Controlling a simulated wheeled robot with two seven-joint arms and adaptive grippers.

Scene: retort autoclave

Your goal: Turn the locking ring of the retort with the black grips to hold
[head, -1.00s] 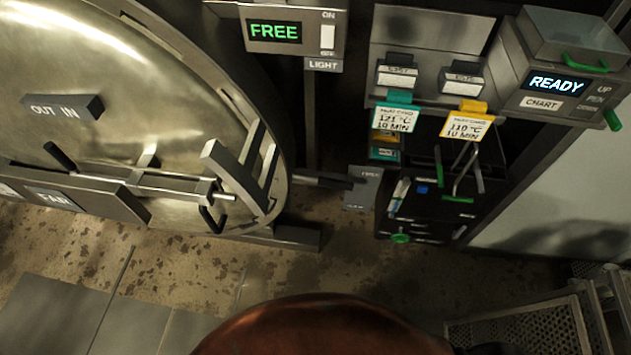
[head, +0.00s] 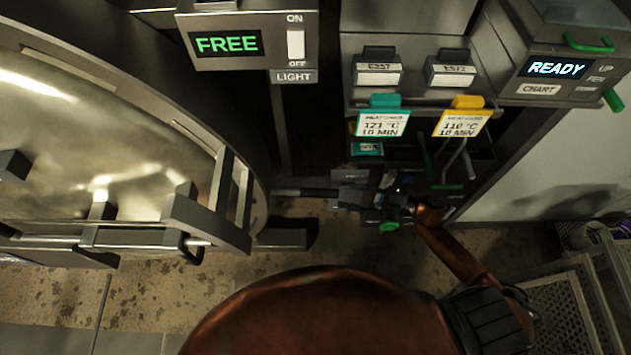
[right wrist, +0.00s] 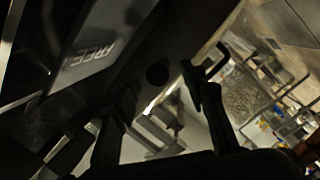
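The retort's round metal door (head: 100,150) fills the left of the head view, with the dark locking ring (head: 190,125) around it. A bar with a black grip (head: 308,192) sticks out to the right from the ring's lower right side. My right gripper (head: 352,196) is at the bar's outer end, partly lost against the dark cabinet. In the right wrist view its two fingers (right wrist: 158,82) stand apart, with a dark round end, perhaps the grip's, showing between their tips. Contact cannot be told. A display (head: 227,44) reads FREE. My left gripper is not in view.
A LIGHT switch (head: 296,44) is beside the display. Card holders with a teal-tabbed card (head: 382,124) and a yellow-tabbed card (head: 460,122) hang above my right gripper. A chart box (head: 555,68) reads READY. A perforated metal crate (head: 560,300) stands at lower right.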

